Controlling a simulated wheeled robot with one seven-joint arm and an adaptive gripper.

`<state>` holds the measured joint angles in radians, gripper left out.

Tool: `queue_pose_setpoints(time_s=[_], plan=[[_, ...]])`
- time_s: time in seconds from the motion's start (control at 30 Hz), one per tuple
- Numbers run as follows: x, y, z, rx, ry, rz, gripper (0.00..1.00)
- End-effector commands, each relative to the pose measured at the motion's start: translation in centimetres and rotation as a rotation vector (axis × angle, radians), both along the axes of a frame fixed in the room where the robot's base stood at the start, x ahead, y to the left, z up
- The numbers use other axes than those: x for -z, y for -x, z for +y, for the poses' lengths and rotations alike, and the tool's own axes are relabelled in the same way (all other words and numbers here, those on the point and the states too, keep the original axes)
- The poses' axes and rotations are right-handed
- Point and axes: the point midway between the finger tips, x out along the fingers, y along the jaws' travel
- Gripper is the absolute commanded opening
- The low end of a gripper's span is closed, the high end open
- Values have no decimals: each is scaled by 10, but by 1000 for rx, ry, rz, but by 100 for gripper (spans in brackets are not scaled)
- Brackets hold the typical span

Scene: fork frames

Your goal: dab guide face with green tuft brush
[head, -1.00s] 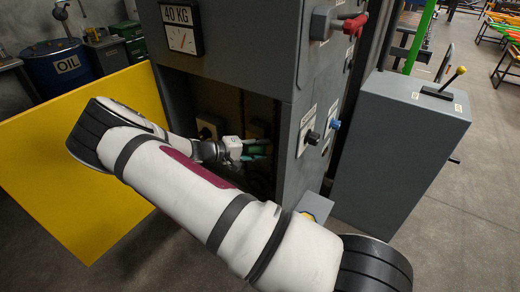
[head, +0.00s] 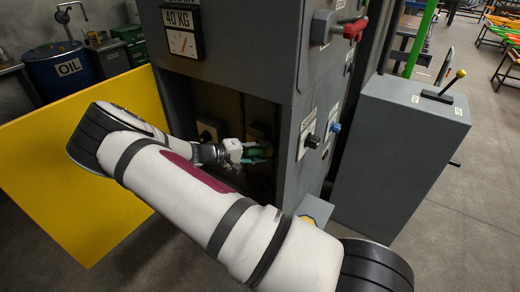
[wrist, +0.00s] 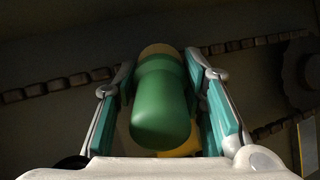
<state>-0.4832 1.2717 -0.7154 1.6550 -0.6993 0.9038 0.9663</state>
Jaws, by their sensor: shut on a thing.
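My gripper (wrist: 163,95) is shut on the green handle of the tuft brush (wrist: 160,105). In the wrist view the handle's rounded end faces the camera, with a yellowish part at its far end. The brush's tuft is hidden behind the handle. In the head view my gripper (head: 245,152) is inside the dark opening of the grey machine (head: 245,42), and the green of the brush (head: 256,155) shows at its fingers. I cannot tell which surface is the guide face, nor whether the brush touches anything.
A chain (wrist: 60,85) runs across the wrist view behind the brush, with a toothed wheel (wrist: 305,75) at right. A yellow panel (head: 60,165) stands left of the opening. A grey lever cabinet (head: 400,150) stands right. A blue oil drum (head: 62,75) is at back left.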

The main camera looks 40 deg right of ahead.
Motion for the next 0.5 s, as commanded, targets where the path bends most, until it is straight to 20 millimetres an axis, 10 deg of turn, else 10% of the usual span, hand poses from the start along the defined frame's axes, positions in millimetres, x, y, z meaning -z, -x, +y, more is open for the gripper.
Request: queue_pose_setpoints(time_s=[0.5], plan=[[6,-3,2,-7,-4,-3,10]])
